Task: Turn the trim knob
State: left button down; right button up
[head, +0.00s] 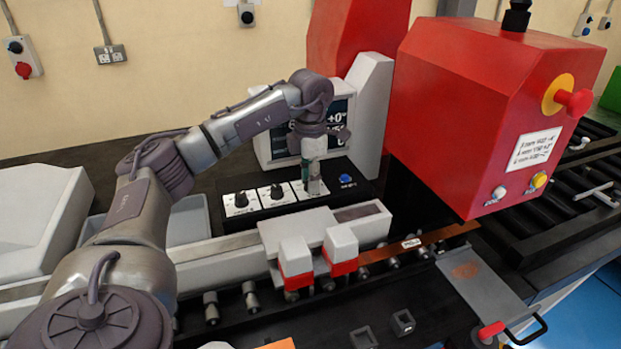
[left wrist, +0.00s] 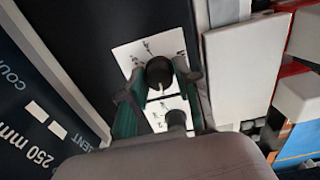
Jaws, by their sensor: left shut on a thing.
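A black control panel (head: 226,192) carries a row of black knobs on white labels. The left knob (head: 241,199) and middle knob (head: 277,192) show clearly in the head view. My left gripper (head: 314,188) points down over the rightmost label and hides the knob there. In the left wrist view, my left gripper's green-sided fingers (left wrist: 160,84) are on either side of a round black knob (left wrist: 159,71) with a pale pointer mark, shut on it. A neighbouring knob (left wrist: 176,118) shows nearer the wrist. I cannot read the labels to confirm which is the trim knob.
A blue button (head: 346,180) is just right of the gripper. A display (head: 338,112) stands behind, partly hidden by my arm. A red machine housing (head: 440,110) rises at the right. White-and-red blocks (head: 340,246) and a copper bar (head: 420,241) lie in front.

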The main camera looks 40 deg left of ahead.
pick_arm(q)
jog(key=shift+m, duration=0.5)
jog(key=m+p, duration=0.1)
jog(key=m, duration=0.3)
jog(key=m+p, duration=0.1)
jog(key=m, duration=1.1)
jog(key=shift+m, duration=0.3)
jog(key=m, duration=0.6)
jog(key=shift+p, duration=0.3)
jog(key=c, duration=0.8)
grip_release()
